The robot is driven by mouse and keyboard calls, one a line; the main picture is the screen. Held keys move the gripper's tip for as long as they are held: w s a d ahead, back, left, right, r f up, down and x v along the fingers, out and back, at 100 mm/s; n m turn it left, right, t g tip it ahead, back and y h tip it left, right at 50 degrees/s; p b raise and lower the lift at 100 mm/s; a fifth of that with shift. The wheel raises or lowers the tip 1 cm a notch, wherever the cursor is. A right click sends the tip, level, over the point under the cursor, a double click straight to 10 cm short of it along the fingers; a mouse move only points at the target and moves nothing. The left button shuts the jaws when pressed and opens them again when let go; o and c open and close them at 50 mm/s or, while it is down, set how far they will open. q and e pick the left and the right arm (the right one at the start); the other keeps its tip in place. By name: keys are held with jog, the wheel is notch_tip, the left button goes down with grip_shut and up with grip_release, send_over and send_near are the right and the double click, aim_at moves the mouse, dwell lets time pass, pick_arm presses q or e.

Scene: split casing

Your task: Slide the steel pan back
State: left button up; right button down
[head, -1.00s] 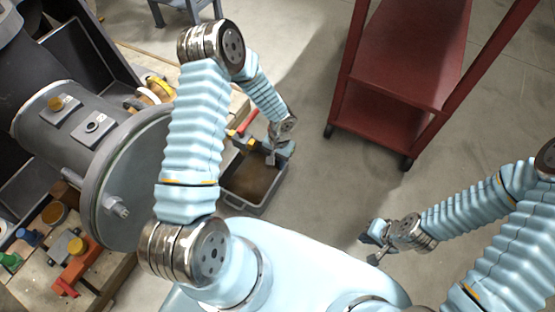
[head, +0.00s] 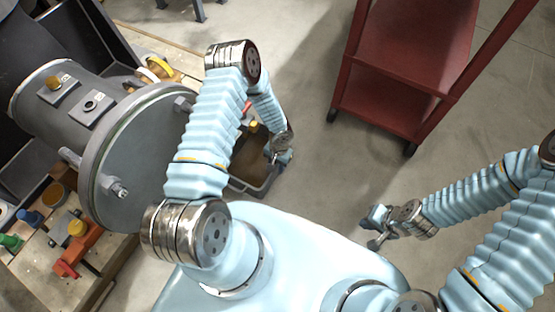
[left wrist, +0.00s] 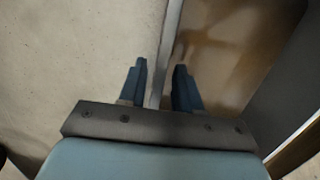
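The steel pan (head: 262,188) is an open grey tray with a brown bottom. It lies low beside the workbench and is partly hidden by my left arm in the head view. In the left wrist view, its thin rim (left wrist: 172,35) runs between my left fingers, with the brown inside to the right. My left gripper (head: 279,158) is at the pan's right edge. Its two blue fingers (left wrist: 160,88) stand apart on either side of the rim, with gaps showing. My right gripper (head: 374,230) hangs away from the pan over bare floor, its fingers apart and empty.
A large grey round casing (head: 135,160) lies at the left by the wooden bench (head: 40,265), which carries an orange tool (head: 80,245) and small coloured parts. A red cart (head: 400,85) stands at the upper right. The floor between pan and cart is clear.

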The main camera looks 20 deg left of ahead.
pick_arm(q)
jog(key=shift+s+f, duration=0.1)
jog(key=shift+f, duration=0.15)
jog(key=shift+c, duration=0.5)
grip_shut()
dwell(0.9)
